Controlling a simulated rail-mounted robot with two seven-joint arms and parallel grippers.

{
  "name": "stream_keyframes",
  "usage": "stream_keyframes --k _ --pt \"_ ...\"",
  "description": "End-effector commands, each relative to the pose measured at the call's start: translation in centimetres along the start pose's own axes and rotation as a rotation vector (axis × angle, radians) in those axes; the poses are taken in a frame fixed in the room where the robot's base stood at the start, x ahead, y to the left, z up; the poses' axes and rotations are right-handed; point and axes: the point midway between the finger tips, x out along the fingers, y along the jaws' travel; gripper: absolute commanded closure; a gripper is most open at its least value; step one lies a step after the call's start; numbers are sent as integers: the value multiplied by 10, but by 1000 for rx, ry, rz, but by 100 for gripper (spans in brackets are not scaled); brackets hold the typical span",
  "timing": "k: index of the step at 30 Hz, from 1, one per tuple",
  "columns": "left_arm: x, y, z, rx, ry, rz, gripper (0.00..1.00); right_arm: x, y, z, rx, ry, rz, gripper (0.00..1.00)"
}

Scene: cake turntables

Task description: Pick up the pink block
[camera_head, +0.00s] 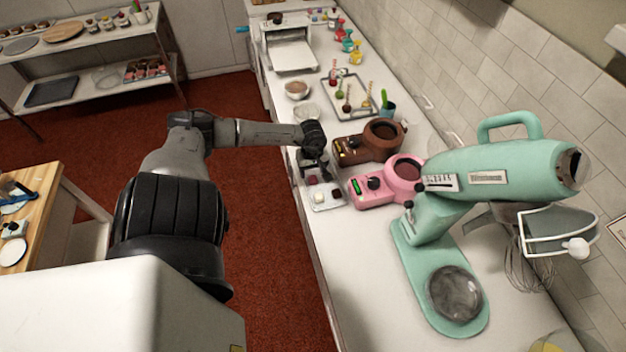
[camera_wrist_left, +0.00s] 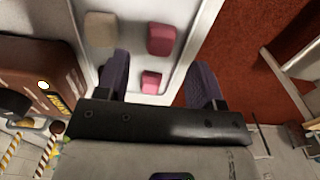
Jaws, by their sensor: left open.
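In the left wrist view, a bright pink block (camera_wrist_left: 151,82) sits on the pale tray (camera_wrist_left: 133,60), between the fingers of my left gripper (camera_wrist_left: 160,85). The gripper body hides part of this block. The fingers are open and apart, with a clear gap to the block on the right. A second, deeper pink block (camera_wrist_left: 161,39) and a beige block (camera_wrist_left: 100,28) lie farther along the tray. In the head view, my left gripper (camera_head: 315,163) is over the far part of the tray (camera_head: 327,206). My right gripper is not in view.
In the head view, a white block (camera_head: 319,197) and a dark brown block (camera_head: 337,193) lie at the tray's near end. A brown melting pot (camera_head: 365,149) and a pink one (camera_head: 375,187) stand close on the right. A mint mixer (camera_head: 440,240) stands nearer.

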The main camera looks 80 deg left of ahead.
Motion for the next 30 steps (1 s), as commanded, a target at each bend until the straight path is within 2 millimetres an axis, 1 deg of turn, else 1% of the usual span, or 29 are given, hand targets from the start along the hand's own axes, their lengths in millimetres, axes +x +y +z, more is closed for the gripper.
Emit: stream_keyframes --k 3,6,10,17,30 --pt "15 1 1 -4 -2 1 38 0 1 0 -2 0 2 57" --pt "24 1 1 -1 -1 1 38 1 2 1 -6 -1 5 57" --pt "29 1 1 0 0 1 38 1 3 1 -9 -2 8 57" --pt "29 1 1 1 1 0 38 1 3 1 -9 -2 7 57" --pt "29 1 1 1 1 0 80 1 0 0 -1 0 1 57"
